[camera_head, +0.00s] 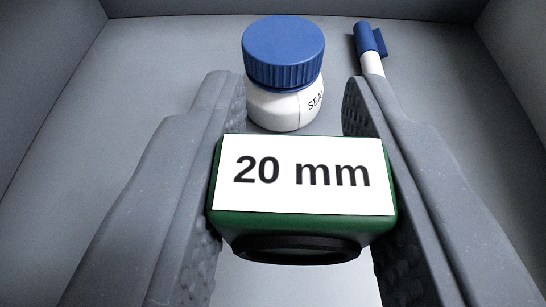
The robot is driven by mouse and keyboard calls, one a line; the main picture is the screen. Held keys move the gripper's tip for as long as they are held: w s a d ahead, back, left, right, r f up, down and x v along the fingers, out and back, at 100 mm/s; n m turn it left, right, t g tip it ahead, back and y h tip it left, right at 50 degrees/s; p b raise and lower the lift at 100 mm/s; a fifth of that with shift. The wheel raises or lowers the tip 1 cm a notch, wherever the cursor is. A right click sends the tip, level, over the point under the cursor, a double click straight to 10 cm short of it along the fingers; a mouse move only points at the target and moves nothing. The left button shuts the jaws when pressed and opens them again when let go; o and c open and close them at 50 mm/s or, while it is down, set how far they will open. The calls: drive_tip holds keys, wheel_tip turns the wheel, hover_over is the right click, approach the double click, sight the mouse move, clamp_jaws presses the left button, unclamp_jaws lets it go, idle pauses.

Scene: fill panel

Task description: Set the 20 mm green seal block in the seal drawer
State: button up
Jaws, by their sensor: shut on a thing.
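The green seal block (304,222) has a white label reading "20 mm" on the face toward the camera and a dark round part on its lower side. My gripper (300,108) is shut on the block, with one grey textured finger on each side of it. The block sits between the fingers, near the bottom middle of the view. Below and behind it is the grey floor of a walled space (160,85), which looks like the inside of a drawer. I cannot tell whether the block touches the floor.
A white bottle with a blue ribbed cap (284,75) and a partly hidden label starting "SEA" stands just beyond the fingers. A white marker with a blue cap (371,50) lies to its right, partly behind the right finger. Floor is clear at left and far right.

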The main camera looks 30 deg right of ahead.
sight(292, 201)
drive_tip(key=shift+f+b, duration=0.3)
drive_tip(key=shift+f, duration=0.85)
drive_tip(key=shift+f, duration=0.6)
drive_tip(key=o, duration=0.9)
drive_tip(key=shift+o, duration=0.2)
drive_tip(key=shift+r, duration=0.1)
drive_tip(key=shift+r, duration=0.65)
drive_tip(key=p+v, duration=0.3)
drive_tip(key=v, duration=0.9)
